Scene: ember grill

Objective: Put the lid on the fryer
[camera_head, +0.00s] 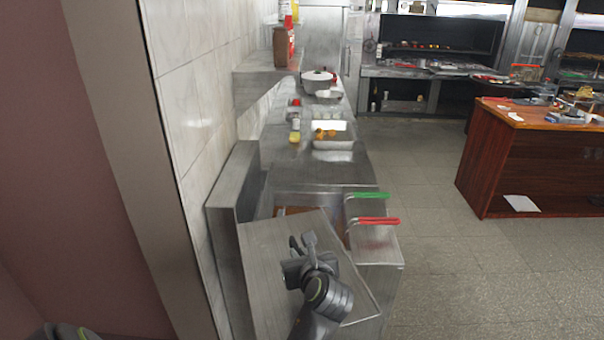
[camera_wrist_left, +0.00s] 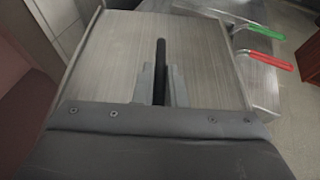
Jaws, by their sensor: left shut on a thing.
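The lid (camera_head: 270,250) is a flat brushed-metal sheet with a thin rim. It lies askew over the near part of the steel fryer (camera_head: 378,250); whether it touches the fryer is unclear. My left gripper (camera_head: 303,243) is over the lid and shut on its dark bar handle. In the left wrist view the handle (camera_wrist_left: 160,70) stands between the two fingers, with the lid (camera_wrist_left: 110,65) spread beneath. A brown strip of the fryer's inside shows past the lid's far edge. My right gripper is not in view.
A red basket handle (camera_head: 378,221) and a green one (camera_head: 368,195) stick out to the right over the fryer's front, close to the lid. A tiled wall (camera_head: 190,110) and steel upstand are on the left. The floor (camera_head: 450,265) on the right is clear.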

